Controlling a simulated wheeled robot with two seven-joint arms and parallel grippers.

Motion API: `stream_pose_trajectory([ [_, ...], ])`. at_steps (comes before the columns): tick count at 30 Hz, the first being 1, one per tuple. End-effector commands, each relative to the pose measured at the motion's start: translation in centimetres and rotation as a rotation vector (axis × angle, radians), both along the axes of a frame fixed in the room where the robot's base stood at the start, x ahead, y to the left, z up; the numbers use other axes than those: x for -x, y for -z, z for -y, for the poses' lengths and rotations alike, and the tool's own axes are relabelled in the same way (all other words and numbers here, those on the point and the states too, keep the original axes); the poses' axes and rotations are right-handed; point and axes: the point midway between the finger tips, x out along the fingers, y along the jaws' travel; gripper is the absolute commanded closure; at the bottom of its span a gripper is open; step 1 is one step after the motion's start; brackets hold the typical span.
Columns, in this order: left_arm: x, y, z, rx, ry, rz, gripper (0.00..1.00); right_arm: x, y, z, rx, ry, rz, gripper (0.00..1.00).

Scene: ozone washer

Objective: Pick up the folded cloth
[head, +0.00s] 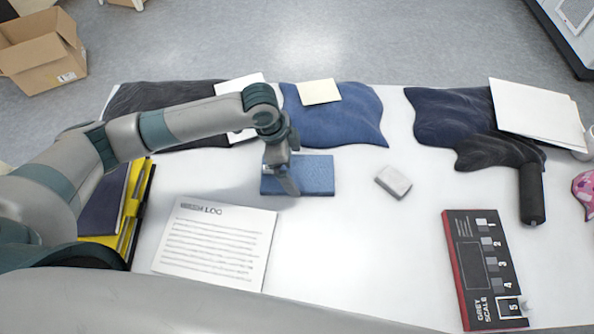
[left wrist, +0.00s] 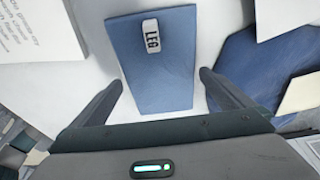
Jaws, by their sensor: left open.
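The folded cloth (head: 318,172) is a flat blue rectangle on the white table, near the middle of the head view. In the left wrist view my open left gripper (left wrist: 160,80) has one finger on each side of the cloth, with nothing held. I cannot tell how high the fingertips are. My right gripper is not in view.
A printed log sheet (head: 215,243) lies front left of the cloth. A grey block (head: 393,182) lies to its right. A loose blue garment (head: 345,122) with a cream note (head: 319,92) lies behind. A grey scale card (head: 484,270) is at front right; the front middle is clear.

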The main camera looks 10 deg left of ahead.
Motion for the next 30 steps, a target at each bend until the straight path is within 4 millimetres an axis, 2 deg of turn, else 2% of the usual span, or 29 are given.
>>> stream_pose_trajectory([
  [3, 0.0, 1.2, 0.4, 0.000, 0.001, -0.001, 0.00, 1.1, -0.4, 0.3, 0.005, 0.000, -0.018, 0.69],
  [7, -0.1, 1.9, 0.5, 0.000, 0.001, 0.001, 0.00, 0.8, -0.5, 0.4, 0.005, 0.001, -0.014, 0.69],
  [14, -0.1, 2.0, 0.5, 0.000, 0.000, 0.002, 0.00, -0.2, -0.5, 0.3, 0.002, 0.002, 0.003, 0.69],
  [21, -0.1, 2.0, 0.5, 0.000, 0.001, 0.001, 0.00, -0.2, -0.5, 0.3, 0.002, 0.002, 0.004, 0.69],
  [25, -0.1, 2.0, 0.5, 0.000, 0.001, 0.001, 0.31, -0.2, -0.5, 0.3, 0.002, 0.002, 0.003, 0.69],
  [26, -0.1, 2.0, 0.5, 0.000, 0.001, 0.001, 0.34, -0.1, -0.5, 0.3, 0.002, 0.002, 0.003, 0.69],
  [30, -0.1, 2.0, 0.5, 0.000, 0.001, 0.003, 0.34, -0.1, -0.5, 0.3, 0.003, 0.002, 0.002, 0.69],
])
